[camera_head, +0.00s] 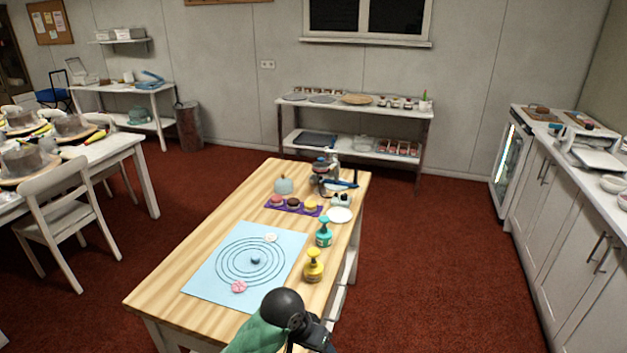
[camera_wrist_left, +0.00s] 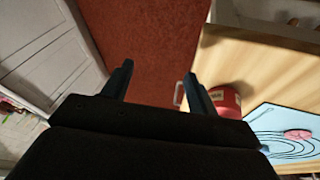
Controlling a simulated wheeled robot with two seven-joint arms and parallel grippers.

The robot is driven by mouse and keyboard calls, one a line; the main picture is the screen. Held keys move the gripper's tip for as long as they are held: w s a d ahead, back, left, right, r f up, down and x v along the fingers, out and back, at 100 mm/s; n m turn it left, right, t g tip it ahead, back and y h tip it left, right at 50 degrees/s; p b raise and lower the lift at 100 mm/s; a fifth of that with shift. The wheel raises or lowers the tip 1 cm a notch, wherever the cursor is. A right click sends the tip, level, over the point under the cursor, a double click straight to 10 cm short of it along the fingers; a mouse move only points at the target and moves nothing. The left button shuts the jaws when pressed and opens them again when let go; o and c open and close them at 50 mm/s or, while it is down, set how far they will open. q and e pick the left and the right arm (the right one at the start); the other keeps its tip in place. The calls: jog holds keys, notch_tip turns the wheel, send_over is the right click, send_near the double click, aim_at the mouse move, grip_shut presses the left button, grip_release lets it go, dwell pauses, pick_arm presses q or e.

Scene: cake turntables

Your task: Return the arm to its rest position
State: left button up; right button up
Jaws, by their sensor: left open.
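My left gripper (camera_wrist_left: 158,78) shows in the left wrist view with its two dark fingers apart. The space between them is empty, with red floor behind it. A red mug (camera_wrist_left: 228,101) with a pale label stands on the wooden table, just right of the right finger; the finger partly overlaps it in the picture. I cannot tell the gap in depth. In the head view, a dark rounded arm joint and a green part of mine show at the bottom, over the table's near end. No gripper fingers can be made out there. My right gripper is not in view.
The wooden table (camera_head: 165,287) bears a blue mat (camera_head: 210,279) with rings and a pink flower (camera_head: 239,287). A yellow bottle (camera_head: 313,267) and a teal bottle (camera_head: 323,233) stand right of the mat. Red floor (camera_head: 425,260) is clear between the table and the white cabinets (camera_head: 545,190).

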pick_arm(q)
jog(key=s+a+f+n+t+y, duration=0.15)
jog(key=s+a+f, duration=0.25)
jog(key=s+a, duration=0.7)
jog(key=s+a+f+n+y, duration=0.2)
jog(key=s+a+f+y, duration=0.15)
jog(key=s+a, duration=0.75)
notch_tip(320, 180, down, 21)
jog(key=w+d+h, duration=0.1)
jog(key=w+d, duration=0.1)
jog(key=s+f+g, duration=0.1)
jog(key=s+f, duration=0.2)
jog(key=f, duration=0.8)
jog(key=s+f, duration=0.4)
jog(key=f, duration=0.8)
jog(key=shift+s+d+g, duration=0.25)
jog(key=shift+d+g, duration=0.1)
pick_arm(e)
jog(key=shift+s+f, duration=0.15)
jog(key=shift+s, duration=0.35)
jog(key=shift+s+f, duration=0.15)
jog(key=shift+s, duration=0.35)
